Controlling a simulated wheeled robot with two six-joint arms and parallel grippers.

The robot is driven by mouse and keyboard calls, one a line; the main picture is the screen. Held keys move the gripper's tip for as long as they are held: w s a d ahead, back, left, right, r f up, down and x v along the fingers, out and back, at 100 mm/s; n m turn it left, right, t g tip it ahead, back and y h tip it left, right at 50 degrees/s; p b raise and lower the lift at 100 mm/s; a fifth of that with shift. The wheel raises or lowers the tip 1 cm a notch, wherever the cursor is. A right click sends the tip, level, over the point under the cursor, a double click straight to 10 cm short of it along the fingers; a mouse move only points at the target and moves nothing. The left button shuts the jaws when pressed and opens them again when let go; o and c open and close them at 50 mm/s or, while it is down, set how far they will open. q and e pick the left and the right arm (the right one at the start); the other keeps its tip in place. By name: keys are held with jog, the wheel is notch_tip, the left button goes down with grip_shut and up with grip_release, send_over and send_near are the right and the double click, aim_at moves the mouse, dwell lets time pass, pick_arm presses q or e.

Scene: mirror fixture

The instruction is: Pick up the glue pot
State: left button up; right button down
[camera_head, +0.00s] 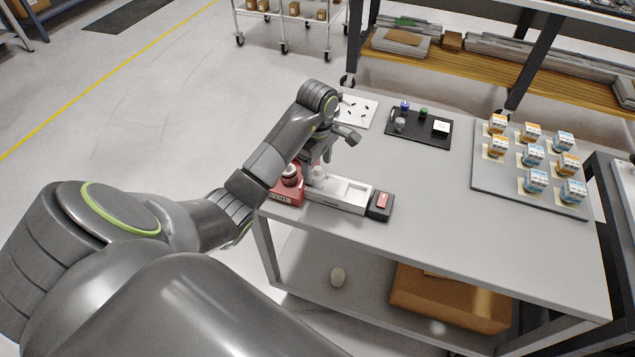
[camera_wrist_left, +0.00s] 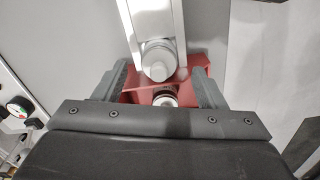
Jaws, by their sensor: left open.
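A red stand (camera_head: 286,195) with partly covered lettering sits at the table's near left edge. A small round pot with a pale top (camera_head: 290,171), likely the glue pot, sits in it; its top also shows in the wrist view (camera_wrist_left: 165,98). Beside it, at the left end of a white fixture (camera_head: 337,203), is a pale rounded cylinder (camera_head: 318,172), seen as a silver cylinder in the wrist view (camera_wrist_left: 158,60). My left gripper (camera_wrist_left: 162,78) is open and points down over them, its fingers either side. Contact cannot be told. My right gripper is not in view.
A black block with a red top (camera_head: 382,201) adjoins the fixture's right end. A dark tray with small bottles (camera_head: 433,138) and a white plate with dark pieces (camera_head: 355,109) lie behind. The table's front middle is clear.

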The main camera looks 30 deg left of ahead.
aim_at(318, 168)
pick_arm(q)
jog(key=shift+f, duration=1.5)
jog(key=shift+w, duration=0.1)
jog(key=c, duration=1.3)
jog(key=shift+r+p, duration=0.1)
jog(key=shift+p, duration=0.2)
